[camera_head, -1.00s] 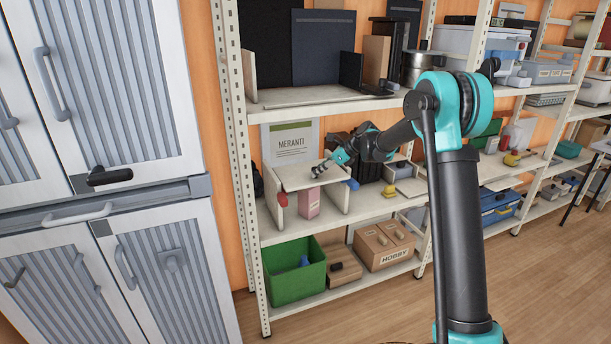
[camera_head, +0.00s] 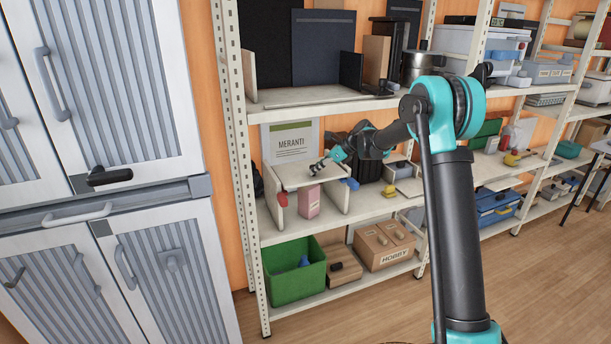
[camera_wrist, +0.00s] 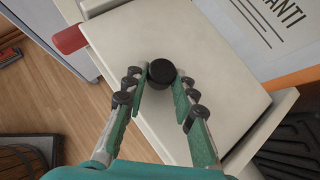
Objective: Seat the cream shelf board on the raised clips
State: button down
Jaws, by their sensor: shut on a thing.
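The cream shelf board (camera_head: 291,174) lies roughly level across the tops of two cream uprights on the middle shelf. Its surface (camera_wrist: 205,45) fills much of the wrist view. My gripper (camera_head: 316,171) is over the board, its fingers (camera_wrist: 168,82) closed around a black knob (camera_wrist: 161,72) on the board's top. A red piece (camera_head: 282,200) shows at the left upright and also in the wrist view (camera_wrist: 70,40). A blue piece (camera_head: 352,184) shows at the right upright. The raised clips are hidden, and I cannot tell whether the board rests on them.
A pink carton (camera_head: 309,201) stands below the board between the uprights. A MERANTI sign (camera_head: 291,141) stands behind. A green crate (camera_head: 296,278) and a HOBBY box (camera_head: 384,246) are on the shelf below. Another shelf (camera_head: 330,96) lies above. Grey-fronted cabinets (camera_head: 160,250) stand left.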

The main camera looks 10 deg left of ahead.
aim_at(304, 170)
jog(key=shift+w+a, duration=0.45)
jog(key=shift+w, duration=0.2)
jog(key=shift+w+a, duration=0.45)
jog(key=shift+w, duration=0.2)
jog(key=shift+f, duration=1)
dwell(1.5)
jog(key=c, duration=1.2)
grip_release()
jog(key=shift+o, duration=0.2)
jog(key=v, duration=1.1)
jog(key=shift+r, duration=0.1)
jog(key=shift+s+d+r, duration=0.1)
jog(key=shift+d+r, duration=0.15)
jog(key=shift+d, duration=0.1)
